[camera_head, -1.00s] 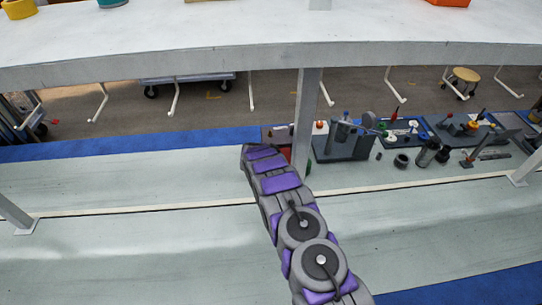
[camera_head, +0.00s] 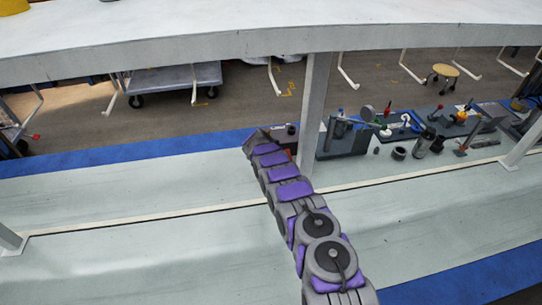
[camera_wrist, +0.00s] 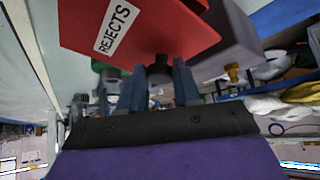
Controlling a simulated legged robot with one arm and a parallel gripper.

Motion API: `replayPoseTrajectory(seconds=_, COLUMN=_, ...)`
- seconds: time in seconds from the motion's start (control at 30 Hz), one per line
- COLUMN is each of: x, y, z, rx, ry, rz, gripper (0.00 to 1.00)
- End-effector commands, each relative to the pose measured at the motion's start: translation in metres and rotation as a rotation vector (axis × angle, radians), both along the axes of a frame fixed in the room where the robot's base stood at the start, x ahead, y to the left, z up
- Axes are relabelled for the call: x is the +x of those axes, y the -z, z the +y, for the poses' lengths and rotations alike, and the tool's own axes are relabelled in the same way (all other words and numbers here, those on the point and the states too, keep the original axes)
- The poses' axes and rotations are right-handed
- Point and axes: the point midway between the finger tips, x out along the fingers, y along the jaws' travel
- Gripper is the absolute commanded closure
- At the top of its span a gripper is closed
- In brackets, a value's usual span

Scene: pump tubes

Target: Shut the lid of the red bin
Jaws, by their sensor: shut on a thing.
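In the wrist view, the red bin's lid (camera_wrist: 145,35) is a flat red panel with a white label reading REJECTS (camera_wrist: 117,27). A dark round knob (camera_wrist: 160,72) sits at its near edge. My gripper (camera_wrist: 158,88) has one finger on each side of this knob and is shut on it. The lid looks tilted; its exact angle is unclear. In the head view my arm's far end (camera_head: 262,143) reaches the bench beside an upright post. Only a small patch of red shows there, and most of the bin is hidden.
A grey post (camera_head: 314,115) stands just right of my arm's end. Tools and pump parts (camera_head: 345,138) stand right of it. A white upper shelf (camera_head: 250,30) spans the top. The pale bench (camera_head: 120,190) left of my arm is clear. A cart (camera_head: 175,80) stands beyond.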

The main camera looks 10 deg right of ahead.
Motion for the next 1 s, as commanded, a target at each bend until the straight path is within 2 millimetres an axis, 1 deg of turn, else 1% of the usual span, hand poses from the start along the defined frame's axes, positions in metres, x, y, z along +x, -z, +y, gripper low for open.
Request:
replayPoseTrajectory(seconds=0.03, x=0.0057, y=-0.0074, z=-0.0074, rx=-0.004, ry=0.002, rz=-0.014, gripper=1.0)
replayPoseTrajectory(seconds=0.2, x=0.0069, y=-0.0071, z=-0.013, rx=-0.005, ry=0.001, rz=-0.004, gripper=1.0)
replayPoseTrajectory(seconds=0.77, x=0.008, y=-0.0085, z=-0.0149, rx=-0.006, ry=-0.001, rz=0.002, gripper=1.0)
replayPoseTrajectory(seconds=0.8, x=0.0081, y=-0.0087, z=-0.0146, rx=-0.007, ry=-0.001, rz=0.001, gripper=0.65)
replayPoseTrajectory(seconds=0.9, x=0.007, y=-0.0066, z=-0.0131, rx=-0.005, ry=0.0, rz=0.006, gripper=0.57)
replayPoseTrajectory(seconds=1.0, x=0.0057, y=-0.004, z=-0.0113, rx=-0.005, ry=-0.001, rz=0.011, gripper=0.57)
